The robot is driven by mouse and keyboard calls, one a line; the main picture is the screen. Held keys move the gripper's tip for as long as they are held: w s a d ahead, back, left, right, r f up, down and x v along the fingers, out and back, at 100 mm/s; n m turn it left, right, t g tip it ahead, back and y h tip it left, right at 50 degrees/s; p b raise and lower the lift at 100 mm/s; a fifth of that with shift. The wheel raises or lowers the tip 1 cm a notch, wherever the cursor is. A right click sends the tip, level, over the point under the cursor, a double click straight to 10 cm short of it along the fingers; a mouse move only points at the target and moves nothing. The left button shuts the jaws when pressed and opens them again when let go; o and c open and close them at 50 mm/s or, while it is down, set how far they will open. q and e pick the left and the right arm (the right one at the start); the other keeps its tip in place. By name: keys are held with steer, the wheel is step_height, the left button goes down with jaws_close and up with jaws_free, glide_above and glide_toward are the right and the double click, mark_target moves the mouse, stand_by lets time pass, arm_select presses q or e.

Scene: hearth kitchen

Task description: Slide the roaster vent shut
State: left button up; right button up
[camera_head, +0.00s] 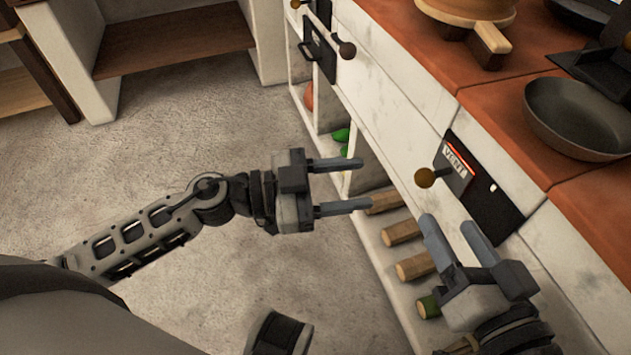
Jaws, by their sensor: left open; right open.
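The roaster vent (491,197) is a dark panel on the white front of the counter, at the right of the head view. It bears a "VENT" label (456,160) with a red edge. A round brass-coloured knob (426,178) sticks out at its left end. My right gripper (451,227) is open and empty just below the knob and panel, its fingers pointing up toward them. I cannot tell whether it touches the panel. My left gripper (367,184) is open and empty, left of the knob, with its fingers pointing right.
A second dark panel with a knob (347,50) is further back on the counter front. Logs (402,232) lie in the low shelf under the vent. A dark pan (577,118) and a round wooden board (467,10) stand on the countertop. The floor at left is clear.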

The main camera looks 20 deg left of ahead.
arm_select(q)
steer(key=v, duration=0.4)
steer(key=shift+s+a, duration=0.15)
steer(key=shift+a, duration=0.15)
arm_select(e)
steer(key=shift+f, duration=0.35)
steer(key=shift+s, duration=0.1)
